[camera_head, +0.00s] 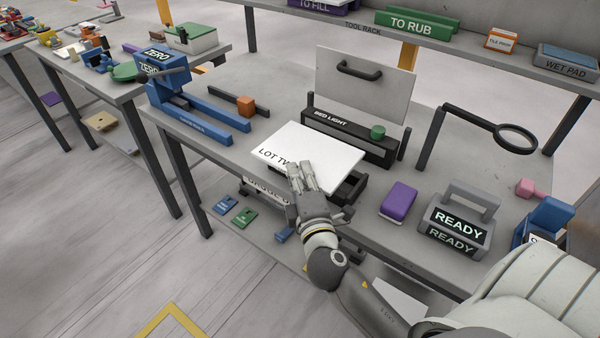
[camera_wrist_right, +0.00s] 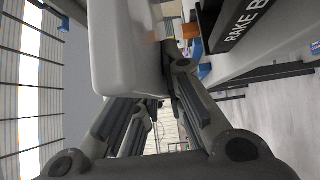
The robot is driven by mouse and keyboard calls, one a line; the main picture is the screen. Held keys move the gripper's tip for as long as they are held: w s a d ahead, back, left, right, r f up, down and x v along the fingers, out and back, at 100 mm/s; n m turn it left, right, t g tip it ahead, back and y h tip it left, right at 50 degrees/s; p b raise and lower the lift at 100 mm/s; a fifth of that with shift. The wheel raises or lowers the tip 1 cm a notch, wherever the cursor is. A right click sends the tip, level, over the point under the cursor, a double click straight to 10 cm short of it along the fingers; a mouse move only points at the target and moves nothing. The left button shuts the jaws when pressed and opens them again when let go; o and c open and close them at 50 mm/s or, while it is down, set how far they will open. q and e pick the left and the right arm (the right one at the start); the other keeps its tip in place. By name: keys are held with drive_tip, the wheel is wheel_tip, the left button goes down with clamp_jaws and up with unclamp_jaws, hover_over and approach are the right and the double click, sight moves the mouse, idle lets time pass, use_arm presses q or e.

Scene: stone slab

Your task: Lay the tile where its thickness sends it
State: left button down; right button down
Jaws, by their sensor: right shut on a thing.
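A white tile (camera_head: 318,152), printed "LOT TW…" with the rest covered, is held flat near the front of the grey bench. My right gripper (camera_head: 301,176) is shut on its near edge. In the right wrist view the tile (camera_wrist_right: 128,48) stands as a pale slab at the right gripper's fingers (camera_wrist_right: 148,108). A blue gauge (camera_head: 168,92) with a "ZERO" display stands to the left, its two rails running toward the tile. A black block marked "BED LIGHT" (camera_head: 345,135) is behind the tile. My left gripper is not in view.
A dark tray (camera_head: 352,186) shows partly below the tile. A grey handled panel (camera_head: 362,90) stands behind the black block. A purple block (camera_head: 398,201), a "READY" box (camera_head: 455,226) and a magnifier (camera_head: 516,137) are to the right. Bench room is clear between the purple block and magnifier.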

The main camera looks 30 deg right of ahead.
wheel_tip(320, 180, down, 6)
drive_tip(key=b, duration=0.5)
drive_tip(key=shift+f, duration=0.2)
